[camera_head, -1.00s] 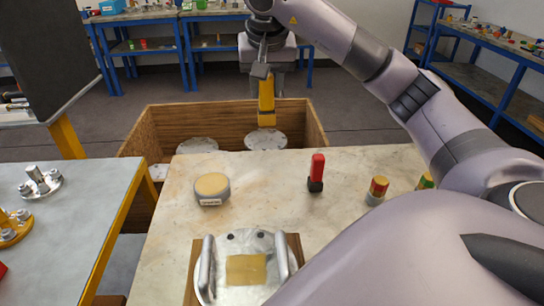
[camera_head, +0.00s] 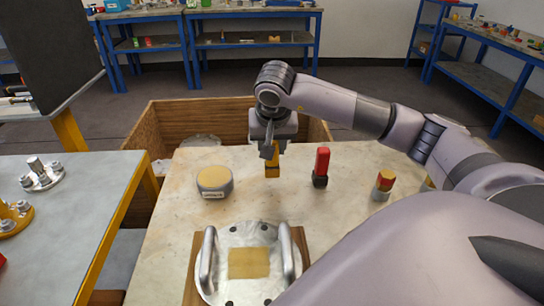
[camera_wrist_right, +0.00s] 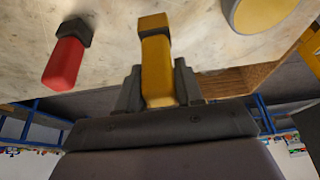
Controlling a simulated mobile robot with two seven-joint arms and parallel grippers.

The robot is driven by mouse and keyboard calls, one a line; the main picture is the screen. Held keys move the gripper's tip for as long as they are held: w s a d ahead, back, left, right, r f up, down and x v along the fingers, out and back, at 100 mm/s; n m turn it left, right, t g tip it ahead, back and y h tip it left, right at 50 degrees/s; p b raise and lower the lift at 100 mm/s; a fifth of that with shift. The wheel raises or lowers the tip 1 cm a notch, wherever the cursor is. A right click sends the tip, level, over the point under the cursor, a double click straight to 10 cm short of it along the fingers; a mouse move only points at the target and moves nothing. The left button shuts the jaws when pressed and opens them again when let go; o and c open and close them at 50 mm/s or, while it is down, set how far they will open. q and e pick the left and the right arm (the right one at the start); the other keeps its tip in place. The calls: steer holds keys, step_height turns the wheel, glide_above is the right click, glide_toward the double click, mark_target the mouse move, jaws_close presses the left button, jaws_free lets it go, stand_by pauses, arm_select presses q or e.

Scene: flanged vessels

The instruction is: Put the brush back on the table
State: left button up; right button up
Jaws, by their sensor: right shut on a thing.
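The brush (camera_head: 272,167) has a yellow handle and hangs below my right gripper (camera_head: 270,150), close to or at the surface of the pale table (camera_head: 190,240). I cannot tell whether it touches the table. In the right wrist view the brush (camera_wrist_right: 156,62) sits between the fingers of my right gripper (camera_wrist_right: 158,88), which is shut on its handle. Its far end is dark yellow and blocky. My left gripper is not in view.
A round tin (camera_head: 214,182) stands left of the brush, and a red-and-black object (camera_head: 321,167) stands to its right. A flanged lid with two handles (camera_head: 248,285) lies in front. A wooden crate (camera_head: 165,125) is behind the table.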

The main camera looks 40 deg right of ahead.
steer(key=shift+f, duration=1.55)
steer(key=shift+f, duration=0.2)
steer(key=o, duration=1)
steer(key=shift+o, duration=0.2)
steer(key=shift+r, duration=0.25)
steer(key=v, duration=1.2)
steer(key=shift+p, duration=0.3)
steer(key=shift+f, duration=0.1)
